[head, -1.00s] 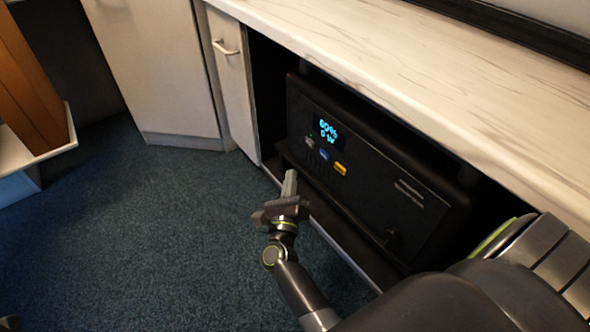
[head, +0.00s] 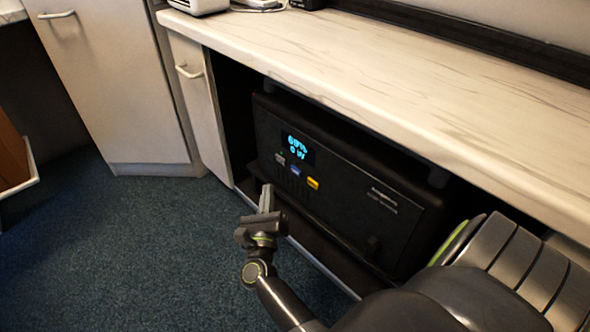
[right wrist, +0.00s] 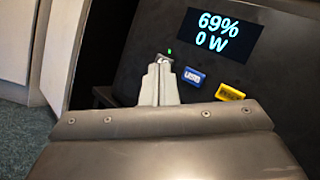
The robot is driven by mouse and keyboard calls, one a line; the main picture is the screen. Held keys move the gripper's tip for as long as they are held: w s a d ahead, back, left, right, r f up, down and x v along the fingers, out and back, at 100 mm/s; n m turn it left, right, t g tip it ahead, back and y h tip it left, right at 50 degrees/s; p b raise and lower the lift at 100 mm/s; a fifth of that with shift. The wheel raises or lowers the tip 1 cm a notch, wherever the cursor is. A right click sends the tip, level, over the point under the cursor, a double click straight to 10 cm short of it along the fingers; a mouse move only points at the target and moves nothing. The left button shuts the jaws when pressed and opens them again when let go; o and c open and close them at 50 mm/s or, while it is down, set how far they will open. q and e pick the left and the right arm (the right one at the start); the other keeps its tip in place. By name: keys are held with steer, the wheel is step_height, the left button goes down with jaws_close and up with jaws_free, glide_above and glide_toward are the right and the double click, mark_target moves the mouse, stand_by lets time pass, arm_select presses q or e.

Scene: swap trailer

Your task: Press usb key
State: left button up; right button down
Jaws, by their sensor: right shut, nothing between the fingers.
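The usb key is a small blue button marked USB (right wrist: 194,76) on the front of a black power unit (head: 345,190). It also shows in the head view (head: 295,170) under the lit display. My right gripper (head: 267,188) is shut and empty, in front of the unit, to the lower left of the blue key. In the right wrist view its fingertips (right wrist: 160,63) lie left of the blue key and overlap the grey key beside a green light. I cannot tell whether they touch the panel. My left gripper is out of view.
A yellow key (right wrist: 229,92) sits right of the blue one. The display (right wrist: 222,35) reads 69% and 0 W. The unit stands in a dark recess under a marble-look countertop (head: 400,80), with a white cabinet door (head: 205,115) at left. Blue carpet (head: 120,250) is clear.

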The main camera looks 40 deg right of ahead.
mark_target(291, 167)
steer(key=d, duration=0.6)
steer(key=shift+w+p, duration=0.25)
steer(key=shift+p, duration=0.05)
steer(key=shift+d, duration=0.15)
stand_by(1.6)
steer(key=shift+d, duration=0.3)
steer(key=shift+d, duration=0.45)
stand_by(0.6)
steer(key=shift+a, duration=0.85)
steer(key=shift+s+a+b, duration=0.2)
steer(key=shift+a+b, duration=0.5)
steer(key=shift+a, duration=1.8)
